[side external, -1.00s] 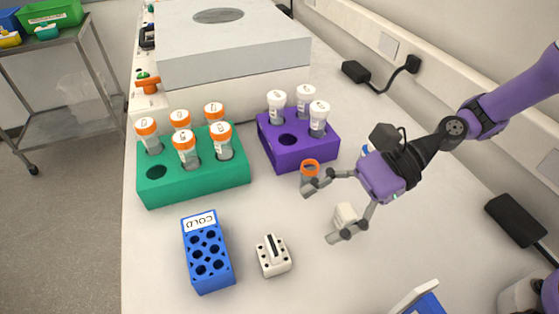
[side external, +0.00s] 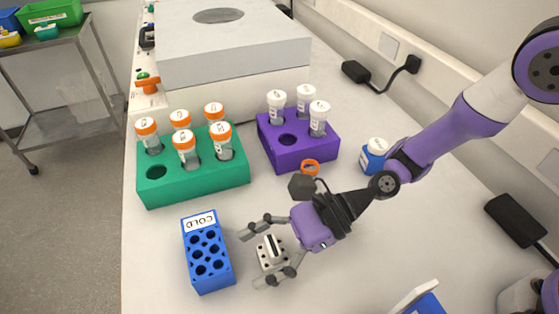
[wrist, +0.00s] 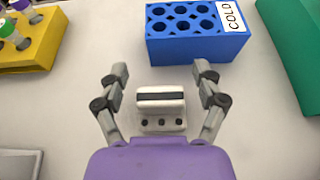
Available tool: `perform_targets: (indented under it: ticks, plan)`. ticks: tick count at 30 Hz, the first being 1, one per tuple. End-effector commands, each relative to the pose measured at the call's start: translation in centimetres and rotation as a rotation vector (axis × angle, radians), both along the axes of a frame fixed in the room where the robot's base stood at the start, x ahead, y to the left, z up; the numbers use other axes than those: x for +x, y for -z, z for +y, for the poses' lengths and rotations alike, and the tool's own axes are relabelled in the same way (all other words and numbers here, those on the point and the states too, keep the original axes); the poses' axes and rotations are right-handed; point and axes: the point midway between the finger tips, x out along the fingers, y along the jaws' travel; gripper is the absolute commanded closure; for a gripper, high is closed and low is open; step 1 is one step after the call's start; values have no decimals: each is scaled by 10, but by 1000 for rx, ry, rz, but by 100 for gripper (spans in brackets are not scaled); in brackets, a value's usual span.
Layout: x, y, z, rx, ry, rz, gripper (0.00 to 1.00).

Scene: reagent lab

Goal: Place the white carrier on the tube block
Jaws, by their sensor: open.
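The white carrier (side external: 271,252) stands on the bench just right of the blue tube block. It is a small white piece with a dark slot along its top handle and small dark holes, and it also shows in the wrist view (wrist: 160,106). The blue tube block (side external: 208,254) has a "COLD" label and rows of holes that look empty; it lies ahead of the carrier in the wrist view (wrist: 197,45). My gripper (side external: 256,256) is open, with one finger on either side of the carrier. In the wrist view my fingers (wrist: 160,82) show gaps to the carrier on both sides.
A green rack (side external: 195,178) with orange-capped tubes and a purple rack (side external: 299,150) with white-capped tubes stand behind. An orange-rimmed tube (side external: 310,168) and a blue-and-white bottle (side external: 374,156) stand near my arm. A yellow rack (wrist: 33,45) shows in the wrist view.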

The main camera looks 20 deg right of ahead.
Motion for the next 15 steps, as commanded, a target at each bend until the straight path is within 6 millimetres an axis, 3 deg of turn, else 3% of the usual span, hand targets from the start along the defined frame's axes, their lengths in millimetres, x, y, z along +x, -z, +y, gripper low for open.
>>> perform_targets:
  ticks: [4, 5, 6, 9, 15]
  plan:
    - [0, 0, 0, 0, 1, 0, 22]
    - [0, 0, 0, 0, 1, 0, 32]
    - [0, 0, 0, 0, 0, 0, 52]
    - [0, 0, 0, 0, 0, -1, 99]
    - [0, 0, -1, -1, 0, -1, 100]
